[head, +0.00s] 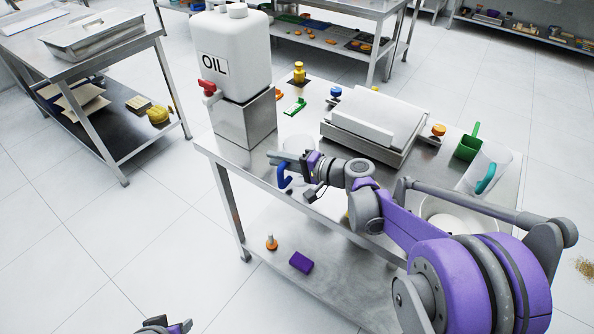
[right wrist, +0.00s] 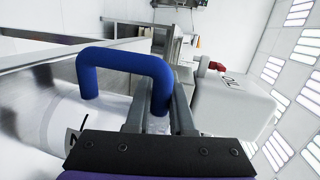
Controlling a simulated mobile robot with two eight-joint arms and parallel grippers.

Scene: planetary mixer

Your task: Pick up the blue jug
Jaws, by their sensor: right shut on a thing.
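The blue jug (head: 298,145) is a pale, clear vessel with a blue handle, near the front edge of the steel table beside the oil container. My right gripper (head: 287,160) is shut on its blue handle (head: 284,180). In the right wrist view the blue handle (right wrist: 125,56) passes between the two grey fingers (right wrist: 158,110), with the pale jug body (right wrist: 75,118) at the left. The gripper hides part of the jug in the head view; I cannot tell whether its base touches the table. Only a bit of my left gripper (head: 165,326) shows at the bottom edge.
A white OIL container (head: 238,50) with a red tap stands on a steel block (head: 245,122) close behind. A flat scale (head: 375,125), a green scoop (head: 468,145) and a jug with a teal handle (head: 485,172) stand to the right. The lower shelf (head: 330,255) holds small items.

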